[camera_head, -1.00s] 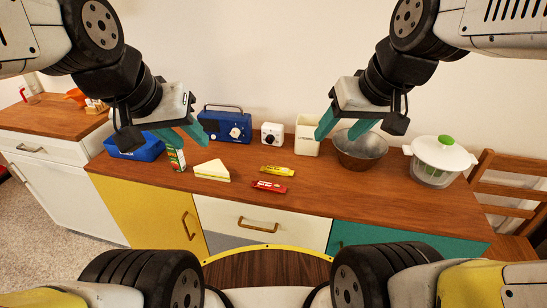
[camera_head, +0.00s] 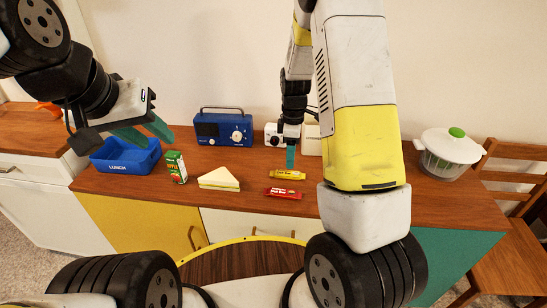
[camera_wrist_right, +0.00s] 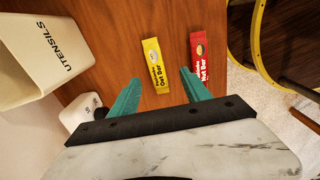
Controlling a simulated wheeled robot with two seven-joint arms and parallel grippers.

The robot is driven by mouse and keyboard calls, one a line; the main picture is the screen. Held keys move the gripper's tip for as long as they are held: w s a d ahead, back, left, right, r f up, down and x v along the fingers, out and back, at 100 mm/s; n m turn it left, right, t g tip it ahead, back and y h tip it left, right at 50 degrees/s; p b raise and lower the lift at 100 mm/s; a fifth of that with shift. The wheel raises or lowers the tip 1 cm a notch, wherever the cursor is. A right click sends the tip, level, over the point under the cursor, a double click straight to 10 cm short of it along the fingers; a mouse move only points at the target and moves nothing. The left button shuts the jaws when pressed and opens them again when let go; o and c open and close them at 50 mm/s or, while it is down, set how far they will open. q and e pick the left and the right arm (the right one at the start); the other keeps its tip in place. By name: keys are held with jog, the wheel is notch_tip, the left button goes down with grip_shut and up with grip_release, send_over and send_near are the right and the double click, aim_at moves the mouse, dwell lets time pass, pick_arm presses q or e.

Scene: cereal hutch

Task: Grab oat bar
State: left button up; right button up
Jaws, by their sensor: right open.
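The oat bar is a yellow packet (camera_head: 289,175) lying flat on the wooden counter, behind a red nut bar (camera_head: 284,193). In the right wrist view the yellow oat bar (camera_wrist_right: 155,62) lies between the lines of my right fingers, with the red nut bar (camera_wrist_right: 198,55) to its right. My right gripper (camera_head: 290,158) points down over the counter near the yellow bar; its open fingers (camera_wrist_right: 161,82) hold nothing. My left gripper (camera_head: 147,133) is open and empty, over the blue lunch box (camera_head: 125,158).
A sandwich (camera_head: 219,180) and a green juice carton (camera_head: 176,167) stand left of the bars. My right arm hides the steel bowl.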

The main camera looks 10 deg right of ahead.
aim_at(292, 172)
jog(key=f, duration=0.8)
jog(key=shift+w+d, duration=0.4)
jog(key=shift+c, duration=0.3)
grip_shut()
jog(key=shift+r, duration=0.1)
